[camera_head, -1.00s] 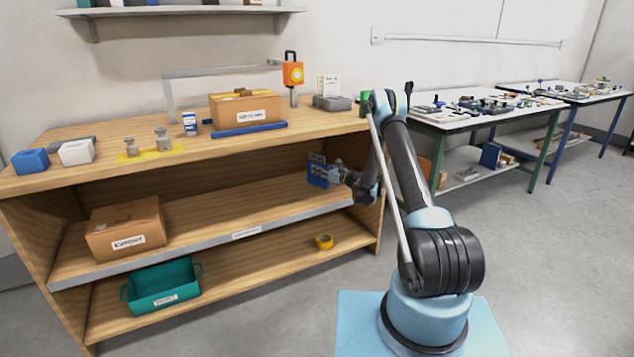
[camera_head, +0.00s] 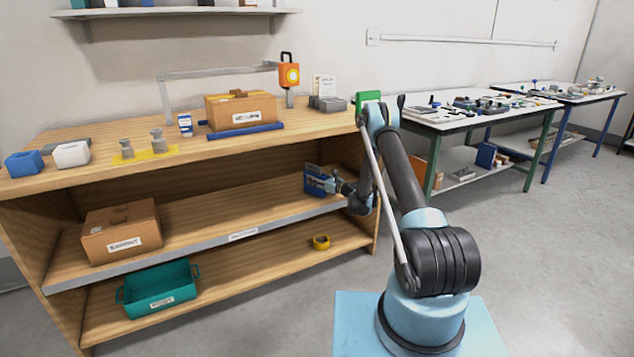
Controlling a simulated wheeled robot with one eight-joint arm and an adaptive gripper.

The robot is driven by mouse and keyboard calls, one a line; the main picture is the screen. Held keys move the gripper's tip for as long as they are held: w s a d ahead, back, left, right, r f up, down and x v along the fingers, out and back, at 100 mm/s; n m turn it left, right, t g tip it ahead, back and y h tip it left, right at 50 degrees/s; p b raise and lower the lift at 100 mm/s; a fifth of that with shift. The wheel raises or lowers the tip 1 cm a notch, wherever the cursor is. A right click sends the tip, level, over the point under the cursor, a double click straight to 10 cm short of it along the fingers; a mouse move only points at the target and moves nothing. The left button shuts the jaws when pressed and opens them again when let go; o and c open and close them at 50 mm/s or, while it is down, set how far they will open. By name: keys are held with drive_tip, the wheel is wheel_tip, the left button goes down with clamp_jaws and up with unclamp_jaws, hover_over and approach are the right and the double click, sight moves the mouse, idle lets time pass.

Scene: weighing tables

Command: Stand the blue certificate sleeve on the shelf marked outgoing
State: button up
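The blue certificate sleeve (camera_head: 311,187) is upright at the right end of the middle shelf (camera_head: 268,212), under the tabletop. My gripper (camera_head: 322,182) reaches in from the right with its fingers at the sleeve and looks shut on it, though the fingers are small here. The sleeve's lower edge is at or just above the shelf board; I cannot tell if it touches. The middle shelf has a grey front edge with a white label (camera_head: 243,235), too small to read.
A brown carton (camera_head: 121,230) stands at the middle shelf's left end, with bare board between it and the sleeve. Below are a teal crate (camera_head: 158,288) and a yellow tape roll (camera_head: 321,242). The tabletop above holds a carton (camera_head: 240,108) and weights (camera_head: 158,140).

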idle(0.3)
drive_tip(key=v, duration=1.1)
drive_tip(key=shift+s+d, duration=0.2)
drive_tip(key=shift+d+r, duration=0.15)
drive_tip(key=shift+r, duration=0.05)
wheel_tip(320, 180, up, 10)
drive_tip(key=s+n+g+h, duration=0.1)
drive_tip(key=s+n+g, duration=0.1)
drive_tip(key=n, duration=0.2)
drive_tip(key=s+d+r+n+g+h, duration=0.1)
drive_tip(key=s+d+r+n+h, duration=0.15)
drive_tip(key=s+r+n, duration=0.45)
drive_tip(key=s+d+r+n+g+h, duration=0.2)
drive_tip(key=s+r+n+h, duration=0.1)
drive_tip(key=s+r, duration=0.8)
drive_tip(key=s+d+f+n+g+h, duration=0.1)
drive_tip(key=s+d+n+h, duration=0.2)
drive_tip(key=s, duration=0.8)
drive_tip(key=s+d+n+h, duration=0.15)
drive_tip(key=s+d, duration=0.35)
drive_tip(key=s, duration=0.6)
drive_tip(key=s+d+f+n+h, duration=0.2)
drive_tip(key=s+d, duration=0.3)
drive_tip(key=s, duration=0.4)
drive_tip(key=s+d+f+n+g+h, duration=0.1)
drive_tip(key=s+d+f+n, duration=0.3)
drive_tip(key=s, duration=0.6)
drive_tip(key=shift+s+d+f+g+h, duration=0.3)
drive_tip(key=shift+d+f+h, duration=0.2)
drive_tip(key=shift+d+f, duration=0.15)
